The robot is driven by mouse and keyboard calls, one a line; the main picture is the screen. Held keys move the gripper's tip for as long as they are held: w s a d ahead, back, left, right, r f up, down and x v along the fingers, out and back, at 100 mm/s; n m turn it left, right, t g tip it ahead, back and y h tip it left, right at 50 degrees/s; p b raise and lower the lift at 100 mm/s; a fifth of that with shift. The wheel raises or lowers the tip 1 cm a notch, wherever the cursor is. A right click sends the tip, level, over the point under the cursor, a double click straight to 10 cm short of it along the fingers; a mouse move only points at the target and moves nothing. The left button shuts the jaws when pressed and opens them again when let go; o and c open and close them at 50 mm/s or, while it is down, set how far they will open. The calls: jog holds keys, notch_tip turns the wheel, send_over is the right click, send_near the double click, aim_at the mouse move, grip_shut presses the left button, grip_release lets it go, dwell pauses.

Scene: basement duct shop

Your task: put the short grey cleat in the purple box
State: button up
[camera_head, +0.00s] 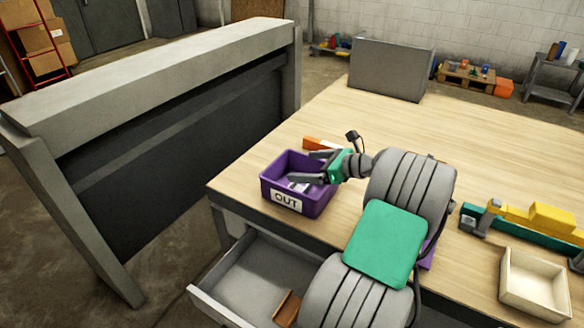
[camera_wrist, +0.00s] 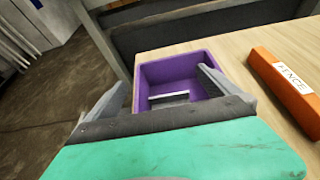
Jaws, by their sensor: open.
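The purple box (camera_head: 319,200) stands near the left corner of the wooden table, with a white label reading OUT on its front. It also shows in the wrist view (camera_wrist: 205,50). A short grey piece, which looks like the cleat (camera_wrist: 169,99), lies inside on the box floor. In the head view a light grey piece (camera_head: 299,186) shows inside the box, partly hidden by a finger. My gripper (camera_head: 300,167) is over the box with its fingers apart. In the wrist view my gripper (camera_wrist: 165,85) frames the box, with nothing between the fingertips.
An orange bar labelled FENCE (camera_wrist: 283,82) lies beside the box; it also shows in the head view (camera_head: 325,144). A cream tray (camera_head: 505,278) and a green and yellow tool (camera_head: 520,222) are at the right. An open drawer (camera_head: 245,283) juts out below the table.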

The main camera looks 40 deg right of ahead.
jog(key=v, duration=0.5)
jog(key=w+a+f+n+g+h, duration=0.1)
jog(key=w+a+n+g, duration=0.2)
jog(key=a+n, duration=0.65)
jog(key=w+a+f+n+g, duration=0.1)
jog(key=w+a+n+g, duration=0.4)
jog(key=a, duration=0.8)
jog(key=s+a+f+n+g+h, duration=0.1)
jog(key=s+a+n, duration=0.5)
jog(key=s+n, duration=0.3)
jog(key=s+a+f+n+g+h, duration=0.1)
jog(key=s+a+f+n+h, duration=0.1)
jog(key=s+a+n, duration=0.5)
jog(key=shift+s+a+n+h, duration=0.3)
jog(key=shift+s+n, duration=0.55)
jog(key=shift+s, duration=0.05)
jog(key=shift+f, duration=0.1)
